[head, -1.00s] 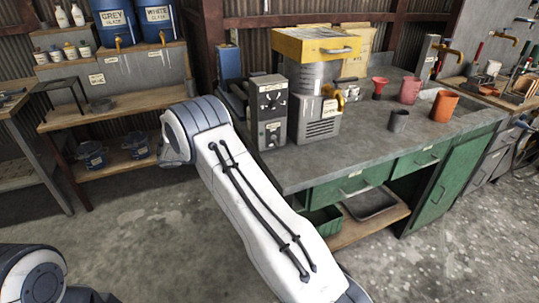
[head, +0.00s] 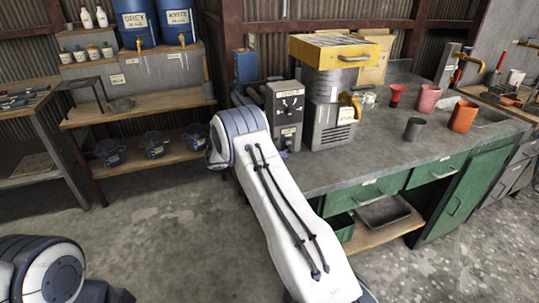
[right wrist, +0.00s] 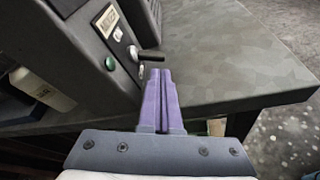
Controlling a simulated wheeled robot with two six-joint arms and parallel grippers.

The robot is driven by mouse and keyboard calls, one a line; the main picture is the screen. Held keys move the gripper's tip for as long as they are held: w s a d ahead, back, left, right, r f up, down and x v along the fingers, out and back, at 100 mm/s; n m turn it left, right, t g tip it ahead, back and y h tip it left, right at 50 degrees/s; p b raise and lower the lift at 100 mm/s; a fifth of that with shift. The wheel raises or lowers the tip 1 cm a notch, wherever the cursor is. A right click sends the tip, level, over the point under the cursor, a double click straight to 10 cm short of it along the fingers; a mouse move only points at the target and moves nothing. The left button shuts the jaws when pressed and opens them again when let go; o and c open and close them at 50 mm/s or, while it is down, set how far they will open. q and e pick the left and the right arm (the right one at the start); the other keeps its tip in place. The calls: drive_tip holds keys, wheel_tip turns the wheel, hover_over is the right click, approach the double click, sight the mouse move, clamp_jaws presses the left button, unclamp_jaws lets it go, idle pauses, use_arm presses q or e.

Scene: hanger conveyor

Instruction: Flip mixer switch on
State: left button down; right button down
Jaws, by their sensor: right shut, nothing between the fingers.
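The mixer control box (head: 286,108) is a dark grey upright panel with dials at the bench's front left edge. In the right wrist view its face (right wrist: 88,42) carries a label that seems to read MIXER (right wrist: 107,18), a green round lamp or button (right wrist: 110,63) and a switch with a black lever (right wrist: 151,56) on a silver base. My right gripper (right wrist: 160,72) has its purple fingers together and empty, tips just below the lever; whether they touch it I cannot tell. In the head view my forearm hides most of that gripper. My left gripper is out of view.
A machine with a yellow top (head: 340,52) stands right of the box. A dark cup (head: 414,129), a red funnel (head: 395,95) and two reddish cups stand on the grey bench (head: 350,165). Shelves (head: 130,115) with blue containers stand at left. The front of the benchtop is clear.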

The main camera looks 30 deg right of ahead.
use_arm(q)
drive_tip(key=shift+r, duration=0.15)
use_arm(e)
drive_tip(key=shift+x, duration=1.05)
